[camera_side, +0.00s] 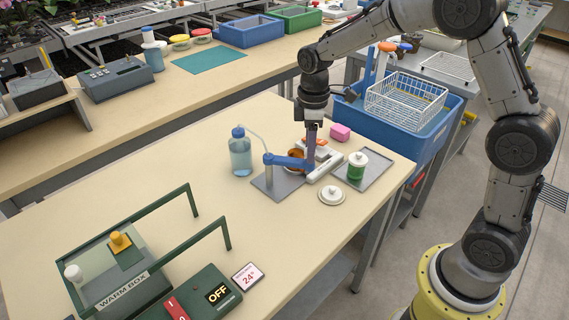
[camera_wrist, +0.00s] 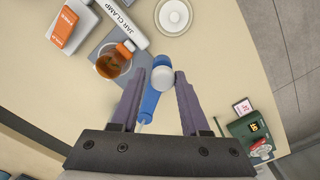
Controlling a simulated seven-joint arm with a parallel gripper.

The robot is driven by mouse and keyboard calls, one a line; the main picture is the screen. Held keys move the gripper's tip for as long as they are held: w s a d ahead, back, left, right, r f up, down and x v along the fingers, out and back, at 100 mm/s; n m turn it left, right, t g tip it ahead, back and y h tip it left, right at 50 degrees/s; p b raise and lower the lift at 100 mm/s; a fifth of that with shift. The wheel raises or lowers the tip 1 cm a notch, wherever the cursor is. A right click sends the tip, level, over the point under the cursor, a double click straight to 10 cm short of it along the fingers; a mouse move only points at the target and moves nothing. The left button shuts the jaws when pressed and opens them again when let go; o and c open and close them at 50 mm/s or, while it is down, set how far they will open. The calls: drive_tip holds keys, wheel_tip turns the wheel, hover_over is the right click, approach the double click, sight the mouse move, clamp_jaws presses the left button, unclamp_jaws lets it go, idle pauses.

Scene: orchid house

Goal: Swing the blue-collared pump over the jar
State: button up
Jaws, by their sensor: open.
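The pump is a blue arm (camera_side: 288,161) on a post over a grey plate (camera_side: 264,184). In the wrist view the blue arm (camera_wrist: 151,98), with a pale round cap (camera_wrist: 162,78), lies between my fingers. My gripper (camera_wrist: 158,92) is open around it, with a gap visible on the left; contact on the right is unclear. In the side view my gripper (camera_side: 311,163) points down at the arm's right end. An amber jar (camera_wrist: 113,64) sits beside the white jar clamp (camera_wrist: 120,22), apart from the pump's cap. My fingers partly hide the jar (camera_side: 295,157) in the side view.
A clear bottle (camera_side: 240,157) with a tube stands left of the pump. The warm box (camera_side: 122,275) is at front left. The table's middle is clear.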

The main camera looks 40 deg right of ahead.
drive_tip(key=shift+w+d, duration=0.85)
drive_tip(key=shift+d, duration=0.2)
drive_tip(key=shift+w, duration=0.15)
drive_tip(key=shift+w+d, duration=0.8)
drive_tip(key=shift+w, duration=0.35)
drive_tip(key=shift+w+d, duration=0.25)
drive_tip(key=shift+w, duration=0.4)
drive_tip(key=shift+w+d, duration=0.25)
drive_tip(key=shift+w, duration=1.25)
drive_tip(key=shift+o, duration=0.2)
